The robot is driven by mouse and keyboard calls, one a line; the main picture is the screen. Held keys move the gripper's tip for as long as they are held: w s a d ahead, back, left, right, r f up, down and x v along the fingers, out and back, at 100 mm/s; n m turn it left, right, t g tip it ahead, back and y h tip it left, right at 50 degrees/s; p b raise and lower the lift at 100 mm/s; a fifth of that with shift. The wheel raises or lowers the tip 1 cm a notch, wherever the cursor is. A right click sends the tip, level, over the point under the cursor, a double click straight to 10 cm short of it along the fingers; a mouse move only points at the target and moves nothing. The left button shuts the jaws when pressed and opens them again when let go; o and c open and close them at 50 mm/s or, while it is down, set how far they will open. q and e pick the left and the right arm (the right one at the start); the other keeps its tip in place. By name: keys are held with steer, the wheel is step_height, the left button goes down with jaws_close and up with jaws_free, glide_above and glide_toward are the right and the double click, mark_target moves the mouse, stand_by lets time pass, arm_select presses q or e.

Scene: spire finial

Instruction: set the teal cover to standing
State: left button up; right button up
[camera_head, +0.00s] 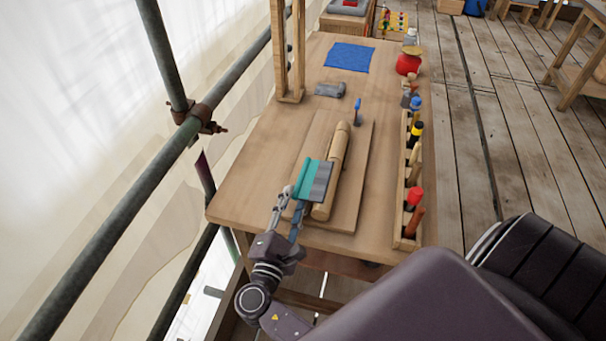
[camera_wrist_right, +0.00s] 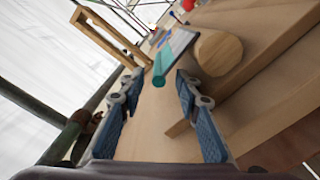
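The teal cover (camera_head: 306,179) has a teal side and a grey side. In the head view it lies at the near end of the table, against or partly over a pale wooden log (camera_head: 337,158); I cannot tell if it touches the log. My right gripper (camera_head: 292,200) is at its near left end. In the right wrist view the teal end (camera_wrist_right: 160,70) shows between and just beyond the fingertips of the right gripper (camera_wrist_right: 158,80), which are spread wide with nothing gripped. My left gripper is not in view.
The log lies on a board on the wooden table (camera_head: 250,170). A tool rack (camera_head: 401,205) lines the right edge. A grey cylinder (camera_head: 328,89), a small blue tool (camera_head: 357,108), a wooden frame (camera_head: 279,60) and a blue cloth (camera_head: 349,57) are farther back. Scaffold poles (camera_head: 130,203) stand left.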

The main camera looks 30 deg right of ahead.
mark_target(301, 178)
steer(key=p+x, duration=0.1)
steer(key=x, duration=0.5)
steer(key=shift+d+r+p, duration=0.1)
steer(key=shift+p, duration=0.2)
steer(key=shift+w+d, duration=0.35)
steer(key=shift+w, duration=0.05)
jaws_close()
